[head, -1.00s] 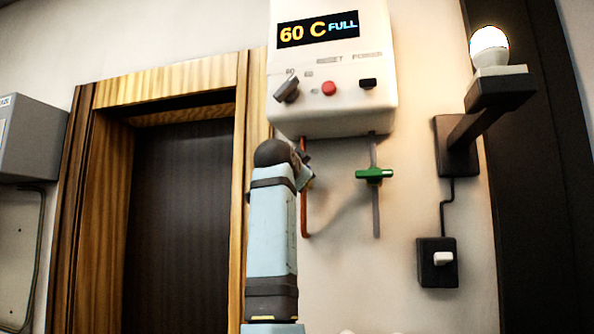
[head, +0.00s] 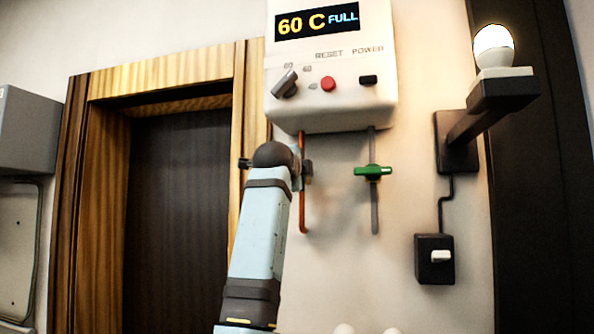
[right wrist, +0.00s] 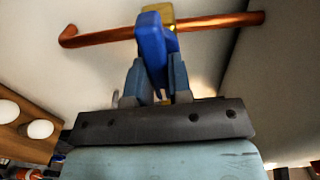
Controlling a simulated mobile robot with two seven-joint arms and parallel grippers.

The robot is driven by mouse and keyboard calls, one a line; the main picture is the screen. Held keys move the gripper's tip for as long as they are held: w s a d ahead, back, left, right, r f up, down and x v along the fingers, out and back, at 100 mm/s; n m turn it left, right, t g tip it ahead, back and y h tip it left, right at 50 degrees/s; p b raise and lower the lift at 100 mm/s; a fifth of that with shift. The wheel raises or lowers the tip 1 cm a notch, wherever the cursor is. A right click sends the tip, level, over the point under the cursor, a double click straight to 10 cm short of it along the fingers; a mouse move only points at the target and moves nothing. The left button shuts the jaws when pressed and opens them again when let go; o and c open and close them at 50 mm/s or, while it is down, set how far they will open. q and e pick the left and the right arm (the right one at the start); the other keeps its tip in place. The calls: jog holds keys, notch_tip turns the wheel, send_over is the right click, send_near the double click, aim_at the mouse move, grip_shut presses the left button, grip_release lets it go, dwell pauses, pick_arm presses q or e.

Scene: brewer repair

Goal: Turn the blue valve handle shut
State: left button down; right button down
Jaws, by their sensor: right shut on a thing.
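The blue valve handle (right wrist: 152,42) shows in the right wrist view, between the fingers of my right gripper (right wrist: 157,78), which is shut on it. The handle sits at a brass valve body (right wrist: 167,13) on a copper pipe (right wrist: 215,22) and appears across the pipe's line in that view. In the head view, my right arm covers the handle and part of the copper pipe (head: 302,215) under the white brewer (head: 330,110). My left gripper is not in view.
A green valve handle (head: 373,171) lies across the grey pipe (head: 375,212) to the right. A wall lamp (head: 493,48) and a switch box (head: 434,260) are further right. A wooden door frame (head: 245,110) is close on the left. The brewer's display reads 60 C FULL.

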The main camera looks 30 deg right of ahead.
jog(key=shift+m, duration=0.4)
jog(key=c, duration=1)
grip_release()
jog(key=shift+c, duration=0.2)
jog(key=b+v, duration=0.4)
jog(key=v, duration=0.9)
jog(key=shift+s+a, duration=0.25)
jog(key=shift+s, duration=0.05)
